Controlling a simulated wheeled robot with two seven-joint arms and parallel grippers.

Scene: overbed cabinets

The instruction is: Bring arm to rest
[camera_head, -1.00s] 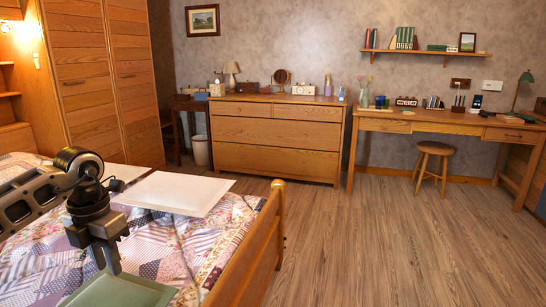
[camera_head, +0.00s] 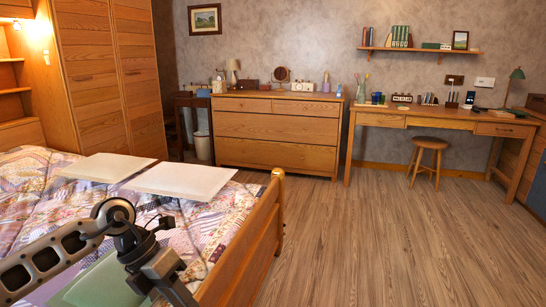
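My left arm (camera_head: 45,260) comes in from the left over the bed. Its wrist bends down near the bed's foot end, and my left gripper (camera_head: 168,285) runs toward the bottom edge of the view. Its fingertips do not show clearly, so I cannot tell if it is open or shut. A flat pale green object (camera_head: 96,282) lies behind the arm and is partly hidden by it. I cannot tell whether the gripper touches it. My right arm and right gripper are not in view.
Two flat white panels (camera_head: 105,167) (camera_head: 180,181) lie on the patchwork quilt (camera_head: 35,185). The wooden footboard (camera_head: 250,235) stands close right of my gripper. A dresser (camera_head: 277,135), desk (camera_head: 440,122) and stool (camera_head: 428,144) stand farther back. The wood floor (camera_head: 390,240) is clear.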

